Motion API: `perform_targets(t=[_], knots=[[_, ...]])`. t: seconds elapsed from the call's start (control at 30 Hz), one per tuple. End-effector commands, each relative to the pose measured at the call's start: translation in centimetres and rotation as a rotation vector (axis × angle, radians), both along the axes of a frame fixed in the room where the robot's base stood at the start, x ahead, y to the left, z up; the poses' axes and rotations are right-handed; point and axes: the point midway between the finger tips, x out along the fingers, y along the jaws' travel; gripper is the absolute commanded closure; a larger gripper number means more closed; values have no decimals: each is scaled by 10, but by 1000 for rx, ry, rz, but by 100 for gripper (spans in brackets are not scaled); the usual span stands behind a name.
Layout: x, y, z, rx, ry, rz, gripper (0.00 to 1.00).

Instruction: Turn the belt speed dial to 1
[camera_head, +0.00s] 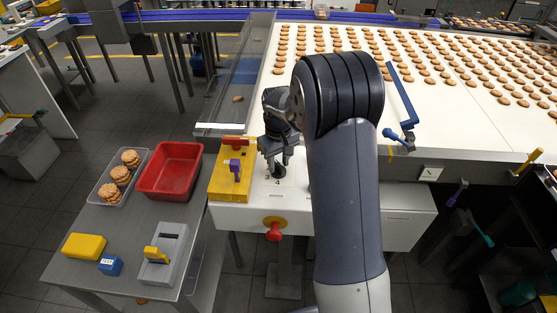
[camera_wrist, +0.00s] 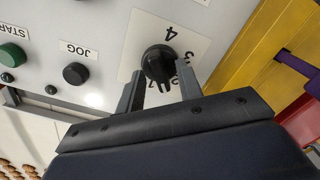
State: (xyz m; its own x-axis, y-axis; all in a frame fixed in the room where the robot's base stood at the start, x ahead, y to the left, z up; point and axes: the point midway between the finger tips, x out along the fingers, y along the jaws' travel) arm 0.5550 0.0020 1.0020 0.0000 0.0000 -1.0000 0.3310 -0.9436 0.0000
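The belt speed dial is a black knob (camera_wrist: 158,62) on a white number plate (camera_wrist: 137,52) in the wrist view. A 4 and a 3 show on the plate; the other marks are partly hidden by a finger. The knob's narrow grip bar points down between my fingers; I cannot tell which number it is set to. My gripper (camera_wrist: 160,80) is open, with one finger on each side of the knob, and no clear contact shows. In the head view my gripper (camera_head: 279,158) points down at the dial (camera_head: 278,172) on the white control panel.
A green START button (camera_wrist: 12,56) and a black JOG button (camera_wrist: 76,74) sit beside the dial. A yellow block (camera_head: 229,185) with a purple handle adjoins the panel. A red stop knob (camera_head: 273,232) is on its front. A red tray (camera_head: 170,171) stands left.

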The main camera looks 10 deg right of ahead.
Motion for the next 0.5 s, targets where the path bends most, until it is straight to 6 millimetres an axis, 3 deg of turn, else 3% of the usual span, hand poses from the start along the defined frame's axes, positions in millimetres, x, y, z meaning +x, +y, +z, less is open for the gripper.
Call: perform_targets(t=[0.17, 0.5], knots=[[0, 0, 0, 0, 0, 0, 66], [0, 0, 0, 0, 0, 0, 94]])
